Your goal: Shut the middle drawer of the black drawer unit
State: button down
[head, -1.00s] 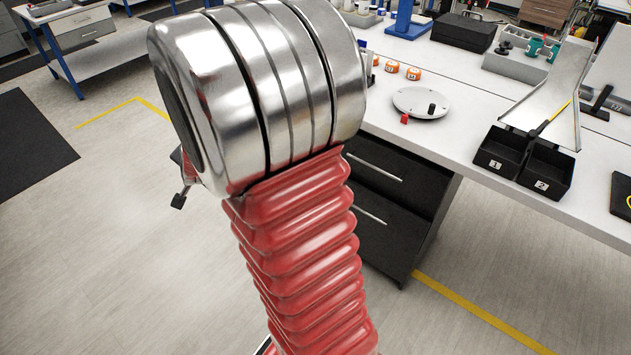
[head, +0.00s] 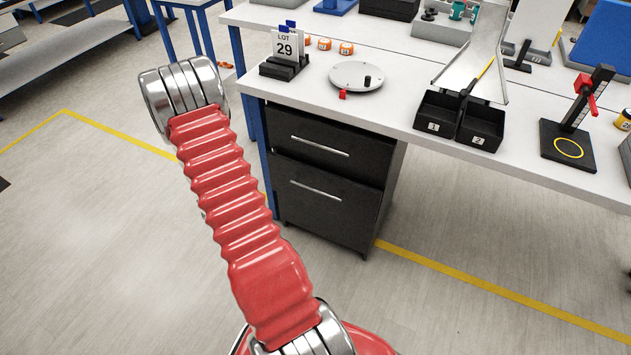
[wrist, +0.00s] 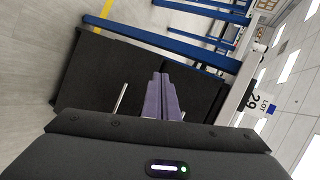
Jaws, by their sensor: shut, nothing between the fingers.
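The black drawer unit (head: 330,215) stands under the white workbench in the head view. Two drawer fronts with silver bar handles show, an upper one (head: 330,132) and a lower one (head: 335,205). Both look about level with each other; I cannot tell for sure whether either stands out, or which is the middle drawer. In the wrist view the dark unit (wrist: 85,72) appears turned on its side, with one handle (wrist: 120,100) left of the fingers. My gripper (wrist: 161,77) is shut and empty, its fingers pointing towards the unit. Contact cannot be told. The head view does not show my gripper.
The workbench top (head: 390,125) overhangs the unit. On it are a LOT 29 card stand (head: 285,65), a round grey plate (head: 355,75), two black bins (head: 460,118) and a metal chute (head: 475,55). Blue bench legs (head: 252,125) stand nearby. Floor in front is clear.

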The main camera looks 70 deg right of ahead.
jog(key=s+d+f+m+g+h, duration=0.1)
jog(key=s+d+f+m+g, duration=0.1)
jog(key=s+f, duration=0.3)
jog(key=s+d+f+m+g+h, duration=0.2)
jog(key=s+f, duration=0.3)
jog(key=s, duration=0.6)
jog(key=shift+s+d+m+g, duration=0.15)
jog(key=shift+s+m+g, duration=0.3)
jog(key=shift+m, duration=0.45)
jog(key=shift+w+d, duration=0.1)
jog(key=shift+d, duration=0.05)
send_near(319, 175)
jog(key=x, duration=0.4)
jog(key=shift+d+f, duration=0.25)
jog(key=shift+f, duration=0.1)
jog(key=shift+s+d, duration=0.2)
jog(key=shift+d, duration=0.5)
jog(key=shift+w+d, duration=0.1)
